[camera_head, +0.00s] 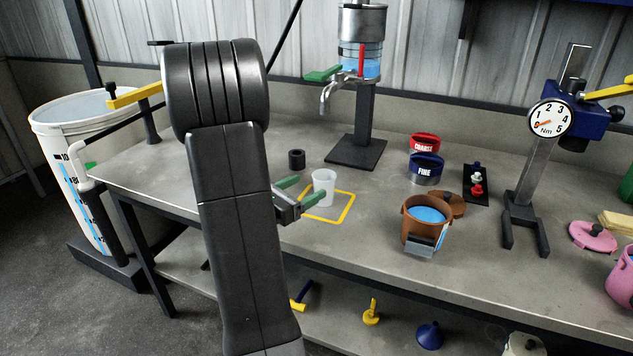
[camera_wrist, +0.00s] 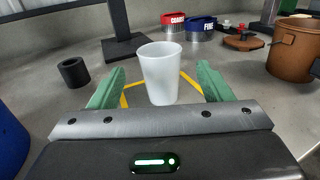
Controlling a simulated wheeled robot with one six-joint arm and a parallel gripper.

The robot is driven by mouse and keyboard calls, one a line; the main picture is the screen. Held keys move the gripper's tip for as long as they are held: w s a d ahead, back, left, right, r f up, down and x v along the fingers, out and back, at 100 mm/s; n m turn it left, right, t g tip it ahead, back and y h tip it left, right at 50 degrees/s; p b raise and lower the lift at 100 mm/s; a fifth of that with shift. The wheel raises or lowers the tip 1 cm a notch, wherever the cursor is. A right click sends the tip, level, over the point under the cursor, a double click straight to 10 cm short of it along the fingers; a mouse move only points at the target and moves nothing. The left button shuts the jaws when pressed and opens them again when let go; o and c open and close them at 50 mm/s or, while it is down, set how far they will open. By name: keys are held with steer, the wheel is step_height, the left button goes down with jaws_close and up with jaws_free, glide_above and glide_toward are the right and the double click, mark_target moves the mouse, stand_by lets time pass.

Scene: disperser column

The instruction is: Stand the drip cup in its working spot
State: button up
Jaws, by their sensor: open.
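The drip cup, a translucent white cup (camera_head: 324,187), stands upright on the bench inside or at the left edge of a yellow square outline (camera_head: 345,213). In the wrist view the cup (camera_wrist: 161,72) stands between and slightly beyond the green fingertips. My gripper (camera_head: 294,192) is open, low over the bench, with its fingers on either side of the cup's near side; I cannot tell if they touch it. The dispenser column (camera_head: 360,60) with a metal tap (camera_head: 330,92) and a black base plate (camera_head: 355,152) stands behind the cup.
A black ring (camera_head: 297,159) lies left of the cup. Red COARSE (camera_head: 424,142) and blue FINE (camera_head: 426,168) pieces stand to the right. A brown pot (camera_head: 424,225) and a dial gauge stand (camera_head: 530,150) are further right. Bench between cup and column is clear.

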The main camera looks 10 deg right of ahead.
mark_target(331, 175)
steer(key=shift+v, duration=1.5)
steer(key=shift+w, duration=0.1)
steer(key=x, duration=1.2)
steer(key=shift+d+f+b, duration=0.1)
steer(key=shift+f+b, duration=0.1)
steer(key=shift+b, duration=0.1)
steer(key=shift+r, duration=0.2)
steer(key=shift+f, duration=0.15)
